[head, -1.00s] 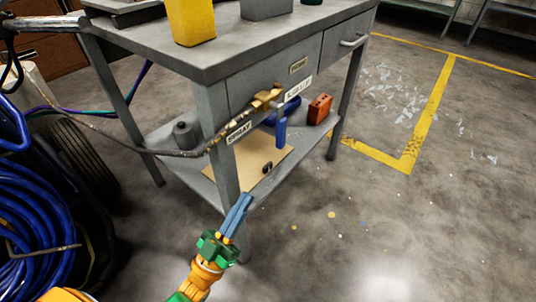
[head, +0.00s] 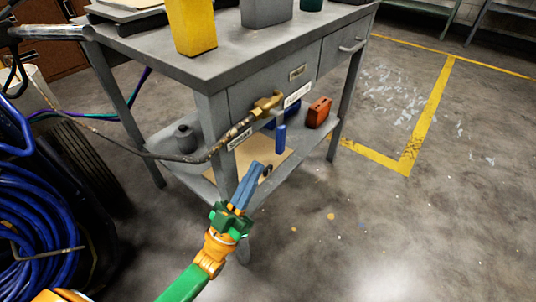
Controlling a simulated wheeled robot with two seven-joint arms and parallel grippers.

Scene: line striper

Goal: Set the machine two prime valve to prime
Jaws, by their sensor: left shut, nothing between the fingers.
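The brass valve (head: 266,104) sits at the front corner of the grey workbench, at the end of a worn hose. Its blue handle (head: 281,138) hangs straight down below it. A SPRAY label (head: 240,138) is left of the handle, and another label (head: 297,95), too blurred to read surely, is to its upper right. My left gripper (head: 254,168) is shut and empty, its blue-grey fingers pointing up just below and left of the handle in the picture. A gap shows between fingertips and handle. My right gripper is not in view.
The bench leg (head: 222,150) stands close beside my left gripper. The lower shelf holds a red-orange box (head: 319,112), a dark weight-like object (head: 186,138) and a tan sheet. A yellow container (head: 192,27) is on top. Coiled blue hose (head: 45,215) is at left; floor at right is clear.

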